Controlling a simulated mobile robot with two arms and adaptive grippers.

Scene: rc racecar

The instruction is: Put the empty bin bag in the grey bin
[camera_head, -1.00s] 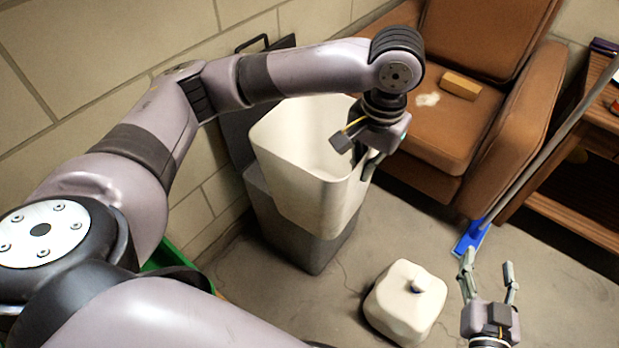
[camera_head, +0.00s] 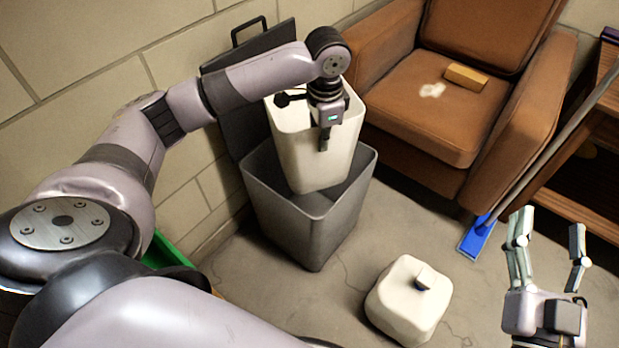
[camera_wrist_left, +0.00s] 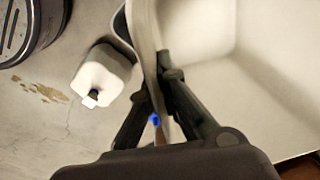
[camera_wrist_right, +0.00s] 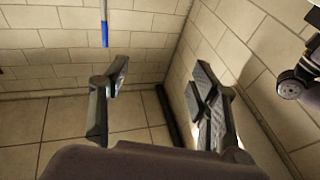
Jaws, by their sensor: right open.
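The empty bin bag (camera_head: 305,158) is a white, open-topped, box-shaped bag. My left gripper (camera_head: 324,143) is shut on the bag's near rim. In the left wrist view its fingers (camera_wrist_left: 160,100) pinch the bag's wall (camera_wrist_left: 205,75), with the white inside to the right. My right gripper (camera_head: 548,240) is open and empty over the floor at the right, away from the bin.
A tied white bag (camera_head: 408,300) sits on the floor right of the bin. The bin's dark lid (camera_head: 240,65) stands raised against the wall. A brown armchair (camera_head: 440,110) is close behind right. A blue mop (camera_head: 477,238) leans beside it.

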